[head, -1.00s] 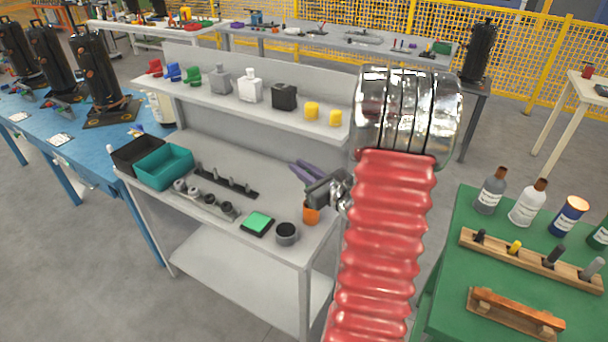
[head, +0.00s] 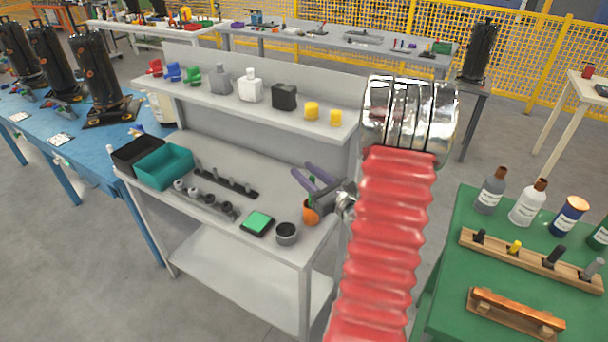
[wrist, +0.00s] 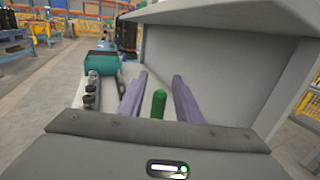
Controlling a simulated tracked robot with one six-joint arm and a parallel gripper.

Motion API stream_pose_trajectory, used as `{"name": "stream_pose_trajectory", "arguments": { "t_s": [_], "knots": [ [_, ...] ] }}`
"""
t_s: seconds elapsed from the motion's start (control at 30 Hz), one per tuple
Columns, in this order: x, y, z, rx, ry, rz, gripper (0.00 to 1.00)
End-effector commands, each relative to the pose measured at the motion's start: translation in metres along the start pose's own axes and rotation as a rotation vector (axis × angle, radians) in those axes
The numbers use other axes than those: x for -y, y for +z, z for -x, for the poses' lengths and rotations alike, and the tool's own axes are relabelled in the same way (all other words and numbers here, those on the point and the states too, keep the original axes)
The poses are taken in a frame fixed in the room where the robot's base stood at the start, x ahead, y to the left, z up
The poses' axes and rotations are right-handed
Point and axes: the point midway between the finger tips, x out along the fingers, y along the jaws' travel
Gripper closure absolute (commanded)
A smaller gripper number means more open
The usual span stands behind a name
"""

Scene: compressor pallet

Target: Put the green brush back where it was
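The green brush (wrist: 158,104) shows in the wrist view as a rounded green handle between my two purple fingers, with a gap on each side. In the head view a small bit of green (head: 312,181) shows between the fingers, above an orange cup (head: 311,213) at the right end of the grey bench. The brush appears to stand in that cup, but its lower part is hidden. My gripper (head: 312,178) is open around the brush, and it also shows in the wrist view (wrist: 159,85).
A shelf (head: 230,100) with bottles and blocks runs behind. A green table (head: 450,275) stands right.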

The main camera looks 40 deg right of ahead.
Motion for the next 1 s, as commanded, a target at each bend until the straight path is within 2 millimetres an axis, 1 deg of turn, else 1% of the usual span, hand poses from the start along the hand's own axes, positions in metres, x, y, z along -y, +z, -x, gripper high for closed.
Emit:
{"name": "stream_pose_trajectory", "arguments": {
  "t_s": [0.17, 0.27, 0.37, 0.7, 1.0],
  "knots": [
    [0.000, 0.000, 0.001, 0.000, 0.000, 0.000, 0.69],
    [0.000, 0.000, 0.006, 0.000, -0.001, 0.000, 0.69],
    [0.001, 0.000, 0.015, 0.000, -0.002, 0.001, 0.69],
    [0.001, 0.000, 0.062, -0.001, -0.004, -0.001, 0.69],
    [0.001, 0.000, 0.101, -0.001, -0.004, 0.000, 0.69]
  ]
}}
